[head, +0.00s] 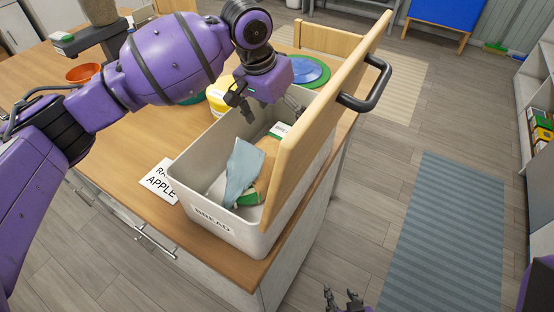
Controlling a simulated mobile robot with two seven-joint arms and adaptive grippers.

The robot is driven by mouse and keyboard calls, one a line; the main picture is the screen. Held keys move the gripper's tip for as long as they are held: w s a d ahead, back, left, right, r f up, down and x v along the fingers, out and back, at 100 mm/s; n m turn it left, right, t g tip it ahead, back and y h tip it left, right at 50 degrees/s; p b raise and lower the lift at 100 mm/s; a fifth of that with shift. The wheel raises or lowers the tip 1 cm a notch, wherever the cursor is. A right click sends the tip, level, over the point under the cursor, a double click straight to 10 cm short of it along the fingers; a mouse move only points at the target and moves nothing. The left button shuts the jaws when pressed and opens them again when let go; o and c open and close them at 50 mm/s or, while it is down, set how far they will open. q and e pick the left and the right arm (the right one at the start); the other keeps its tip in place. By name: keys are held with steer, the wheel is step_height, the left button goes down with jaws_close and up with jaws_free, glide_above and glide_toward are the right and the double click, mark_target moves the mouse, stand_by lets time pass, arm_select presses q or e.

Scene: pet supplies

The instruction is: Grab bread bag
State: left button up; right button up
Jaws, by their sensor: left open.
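A white bin marked BREAD (236,231) stands open on the wooden counter. Its wooden lid, with a black handle (366,88), stands raised along the right side. Inside lies a tan and green bag (266,172) with a white label, probably the bread bag, partly hidden by a light blue cloth-like item (241,170) and the lid. My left gripper (272,112) is open and empty over the back of the bin, above and behind the bag, not visibly touching it. My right gripper (343,300) is low at the bottom edge, partly cut off, its fingers apart and empty.
A card reading APPLE (161,182) lies left of the bin. A yellow container (219,97), a blue round item (309,72) and an orange bowl (83,73) are further back on the counter. A striped rug (443,235) lies on open floor at right.

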mark_target(267, 150)
arm_select(q)
steer(key=s+a+y, duration=0.1)
steer(key=s+a+f+g, duration=0.1)
steer(key=s+a+f+y, duration=0.1)
steer(key=shift+s+f+y, duration=0.25)
steer(key=shift+s+y, duration=0.05)
steer(key=shift+s, duration=0.1)
step_height(267, 150, down, 7)
steer(key=shift+w+f, duration=0.15)
steer(key=shift+f, duration=0.05)
steer(key=shift+r, duration=0.1)
steer(key=c, duration=1.7)
arm_select(e)
steer(key=shift+s+d+r+m, duration=0.1)
steer(key=shift+s+d+m, duration=0.2)
steer(key=shift+s+d, duration=0.6)
